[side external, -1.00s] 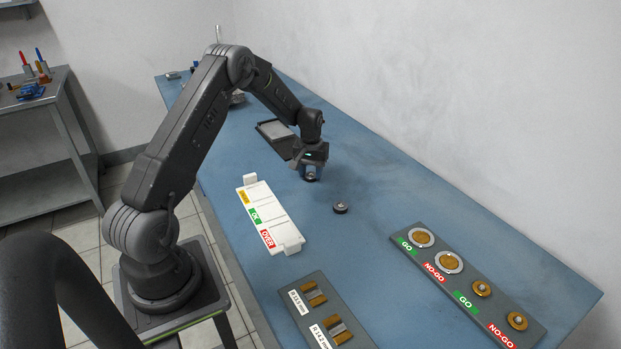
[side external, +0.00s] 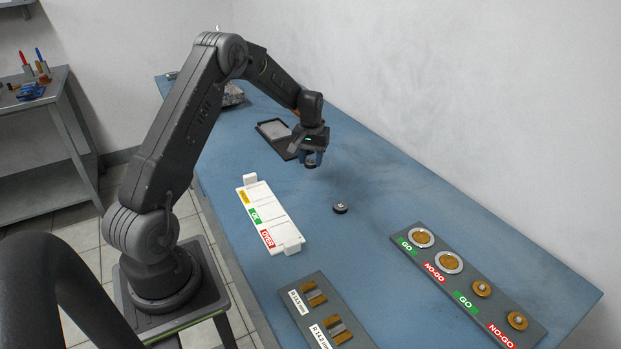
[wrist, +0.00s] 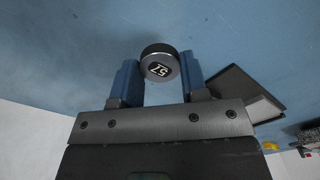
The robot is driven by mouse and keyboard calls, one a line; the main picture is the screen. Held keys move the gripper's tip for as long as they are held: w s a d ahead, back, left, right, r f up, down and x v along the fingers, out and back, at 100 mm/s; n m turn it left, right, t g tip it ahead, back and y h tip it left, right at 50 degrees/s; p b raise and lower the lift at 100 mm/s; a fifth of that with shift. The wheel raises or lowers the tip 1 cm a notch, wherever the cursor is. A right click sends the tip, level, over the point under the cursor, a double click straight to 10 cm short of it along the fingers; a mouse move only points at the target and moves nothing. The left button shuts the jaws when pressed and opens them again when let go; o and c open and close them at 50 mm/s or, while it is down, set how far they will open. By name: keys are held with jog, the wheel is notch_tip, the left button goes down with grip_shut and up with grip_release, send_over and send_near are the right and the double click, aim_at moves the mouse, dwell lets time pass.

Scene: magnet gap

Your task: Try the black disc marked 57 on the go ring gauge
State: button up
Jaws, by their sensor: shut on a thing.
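My gripper (side external: 312,161) is shut on the black disc marked 57 (wrist: 161,65) and holds it above the blue bench. In the wrist view the disc sits between the two blue fingers, with its number facing the camera. In the side external view the disc (side external: 310,164) is small and partly hidden by the fingers. The go ring gauge (side external: 422,237) is a pale ring with a brown centre, beside a green GO label on the grey gauge board, well to the right of my gripper.
Another dark disc (side external: 340,208) lies on the bench between my gripper and the gauge board (side external: 450,288). A white sorting tray (side external: 267,214) and a block board (side external: 325,312) lie nearer. A black tray (side external: 275,138) is behind. Bench around the loose disc is clear.

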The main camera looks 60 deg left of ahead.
aim_at(421, 237)
jog(key=w+d+n, duration=0.1)
jog(key=w+d, duration=0.1)
jog(key=d, duration=0.3)
jog(key=w+d+r+n, duration=0.1)
jog(key=w+d, duration=0.2)
jog(key=d, duration=0.3)
jog(key=w+d, duration=0.3)
jog(key=d, duration=0.3)
jog(key=shift+w+r+n, duration=0.15)
jog(key=shift+n, duration=0.25)
jog(key=d+n, duration=0.1)
jog(key=d, duration=0.5)
jog(key=w+d+r+n, duration=0.1)
jog(key=d, duration=0.5)
jog(key=d+n, duration=0.1)
jog(key=d, duration=0.6)
jog(key=shift+w+r, duration=0.15)
jog(key=shift+w, duration=0.2)
jog(key=shift+f, duration=3)
jog(key=o, duration=0.9)
jog(key=shift+a, duration=0.1)
